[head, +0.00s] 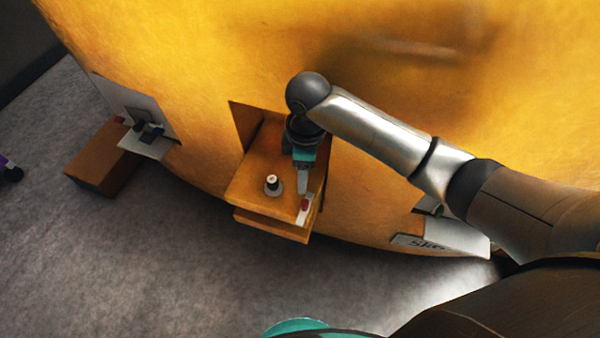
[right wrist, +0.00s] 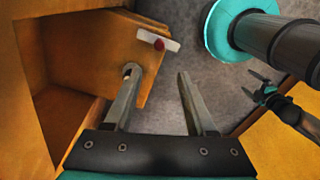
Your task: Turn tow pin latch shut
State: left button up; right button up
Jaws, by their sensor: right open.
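The tow pin (head: 272,183), with a pale round top and grey collar, stands upright on the orange tow bracket (head: 245,187). The latch, a white bar with a red knob (head: 305,206), is at the bracket's front right corner; it also shows in the right wrist view (right wrist: 157,40). My right gripper (head: 303,187) is over the bracket's right side, just behind the latch. In the right wrist view its fingers (right wrist: 157,74) are apart and empty, and the latch lies beyond the tips. The left fingertip partly hides the pin. My left gripper (right wrist: 253,84) shows small there, fingers apart.
The big yellow casting (head: 220,60) rises behind the bracket. An upright orange plate (head: 245,125) stands at the bracket's left. A brown block (head: 100,165) is at the far left and a white sign (head: 440,240) at the right. Grey floor in front is clear.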

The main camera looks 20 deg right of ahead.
aim_at(304, 201)
jog(key=shift+n, duration=0.3)
notch_tip(304, 201, down, 13)
jog(key=b, duration=0.4)
jog(key=shift+d+r+b, duration=0.15)
jog(key=shift+r+b, duration=0.05)
jog(key=shift+b, duration=0.1)
pick_arm(q)
jog(key=shift+d+f, duration=0.1)
jog(key=shift+f, duration=2.4)
pick_arm(e)
jog(key=shift+f, duration=0.65)
jog(key=shift+c, duration=0.2)
pick_arm(q)
jog(key=shift+s, duration=0.15)
pick_arm(e)
grip_shut()
